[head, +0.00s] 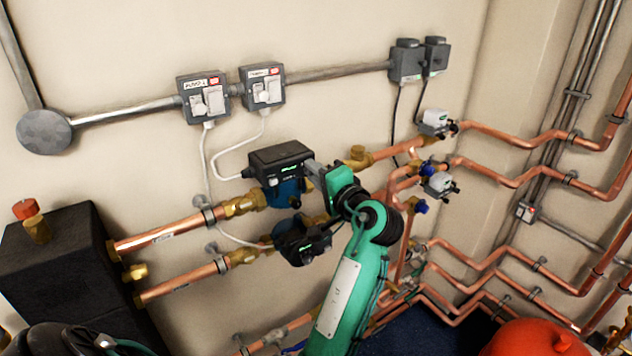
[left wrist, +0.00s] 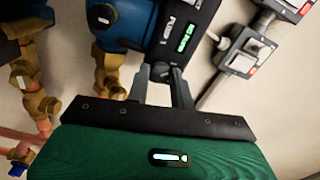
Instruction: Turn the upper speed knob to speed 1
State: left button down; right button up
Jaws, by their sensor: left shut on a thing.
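The upper pump has a black control box (head: 280,157) with a green lit mark and a blue body (head: 289,189). My left gripper (head: 313,170) is at the right end of this box. In the left wrist view the box (left wrist: 187,32) shows its green display, and the blue pump body (left wrist: 122,22) is beside it. My left fingers (left wrist: 161,82) are closed together on the small dark upper speed knob (left wrist: 160,70) at the box's end. The fingers mostly hide the knob, and its setting cannot be read. My right gripper is not in view.
The lower pump (head: 303,243) sits just below, close to my left arm. Copper pipes (head: 170,234) run left and right of the pumps. Two switch boxes (head: 203,97) (head: 262,87) are on the wall above, with white cables hanging down.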

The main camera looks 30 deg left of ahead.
pick_arm(q)
jog(key=shift+f, duration=0.1)
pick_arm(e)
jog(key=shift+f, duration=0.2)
pick_arm(q)
jog(key=c, duration=1.2)
grip_release()
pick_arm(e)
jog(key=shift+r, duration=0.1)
